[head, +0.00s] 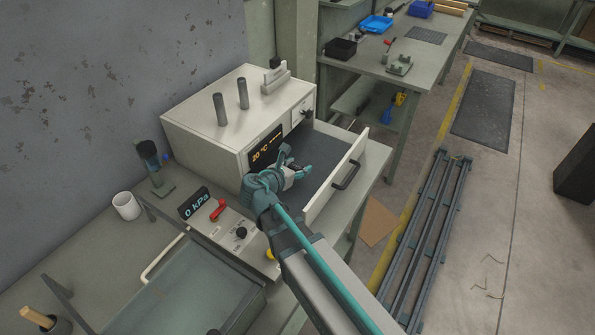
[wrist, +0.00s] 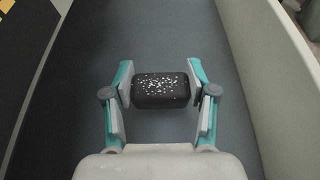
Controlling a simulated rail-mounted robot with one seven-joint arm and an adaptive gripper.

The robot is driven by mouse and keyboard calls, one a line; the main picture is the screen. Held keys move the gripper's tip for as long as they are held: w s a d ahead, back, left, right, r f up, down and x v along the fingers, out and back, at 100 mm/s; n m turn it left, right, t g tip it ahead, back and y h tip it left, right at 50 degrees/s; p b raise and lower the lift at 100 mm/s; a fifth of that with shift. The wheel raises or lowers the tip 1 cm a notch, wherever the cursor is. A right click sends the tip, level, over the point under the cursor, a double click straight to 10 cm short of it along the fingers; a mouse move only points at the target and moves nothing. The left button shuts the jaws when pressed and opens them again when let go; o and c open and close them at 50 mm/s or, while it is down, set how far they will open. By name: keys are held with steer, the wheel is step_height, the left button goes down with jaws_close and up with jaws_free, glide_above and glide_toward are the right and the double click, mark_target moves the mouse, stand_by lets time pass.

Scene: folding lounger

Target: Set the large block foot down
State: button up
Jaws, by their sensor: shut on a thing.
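The large block foot (wrist: 160,90) is a dark block with white specks on its top face. My gripper (wrist: 160,92) is shut on it, with one finger at its left side and one at its right. In the head view my gripper (head: 297,172) is inside the open drawer (head: 325,150), above its dark floor. The block is hard to make out there, mostly hidden by the fingers. I cannot tell whether the block touches the drawer floor.
The drawer's pale front panel (head: 338,178) with a dark handle (head: 347,174) stands to the right of my gripper. The white cabinet (head: 235,125) with a display is behind it. A control panel with a red lever (head: 218,209) is at left. The drawer floor around the block is clear.

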steer(key=shift+f, duration=1.15)
steer(key=shift+f, duration=0.15)
steer(key=o, duration=1)
steer(key=b+v, duration=0.2)
steer(key=v, duration=0.9)
steer(key=shift+s, duration=0.15)
steer(key=shift+s+a+r, duration=0.15)
steer(key=shift+s+r, duration=0.15)
steer(key=shift+r, duration=0.05)
